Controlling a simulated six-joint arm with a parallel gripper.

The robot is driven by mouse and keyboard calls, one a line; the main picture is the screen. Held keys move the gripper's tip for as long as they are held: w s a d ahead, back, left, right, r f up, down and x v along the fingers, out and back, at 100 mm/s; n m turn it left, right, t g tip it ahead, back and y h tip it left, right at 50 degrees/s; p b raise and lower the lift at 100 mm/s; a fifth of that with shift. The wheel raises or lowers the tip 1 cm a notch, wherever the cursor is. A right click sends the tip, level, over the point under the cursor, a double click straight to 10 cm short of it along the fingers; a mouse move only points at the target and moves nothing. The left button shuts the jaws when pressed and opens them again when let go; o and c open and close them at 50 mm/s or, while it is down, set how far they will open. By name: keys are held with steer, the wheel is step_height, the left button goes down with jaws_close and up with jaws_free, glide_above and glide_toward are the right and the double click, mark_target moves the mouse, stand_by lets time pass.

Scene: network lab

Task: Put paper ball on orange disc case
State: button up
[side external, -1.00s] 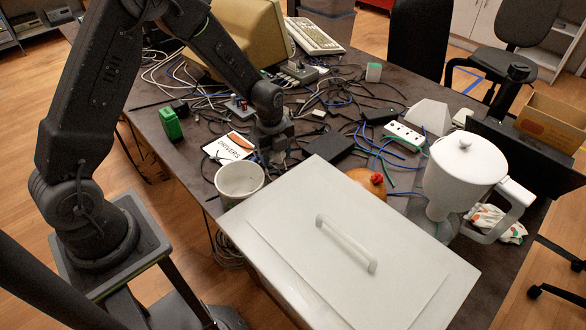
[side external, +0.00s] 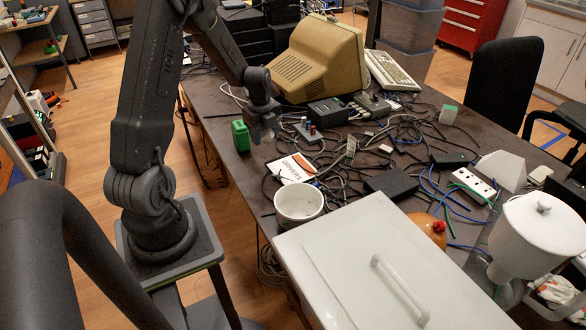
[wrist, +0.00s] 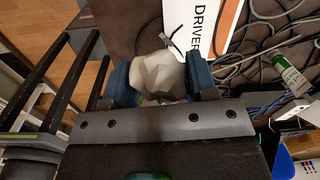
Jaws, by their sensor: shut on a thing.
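The disc case (side external: 291,168), white with an orange part and the word DRIVERS, lies flat on the dark table. It also shows in the wrist view (wrist: 204,30), beyond and to the right of my gripper. My gripper (wrist: 160,82) is shut on the paper ball (wrist: 158,74), a pale, faceted lump between the blue fingertips. In the side view my gripper (side external: 262,128) hangs up and left of the case, close to the green box. I cannot make out the ball clearly in the side view.
The green box (side external: 240,137) stands left of my gripper. A white mug (side external: 298,206) stands in front of the case, and a large white lidded box (side external: 345,250) fills the foreground. Cables (side external: 400,135) and a beige monitor (side external: 320,58) lie beyond.

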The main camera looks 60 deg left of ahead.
steer(key=s+a, duration=0.2)
steer(key=a, duration=0.1)
glide_above(292, 167)
steer(key=shift+n, duration=0.4)
step_height(292, 167, down, 7)
steer(key=shift+r, duration=0.1)
steer(key=shift+f, duration=2)
steer(key=o, duration=0.9)
steer(key=shift+f, duration=0.15)
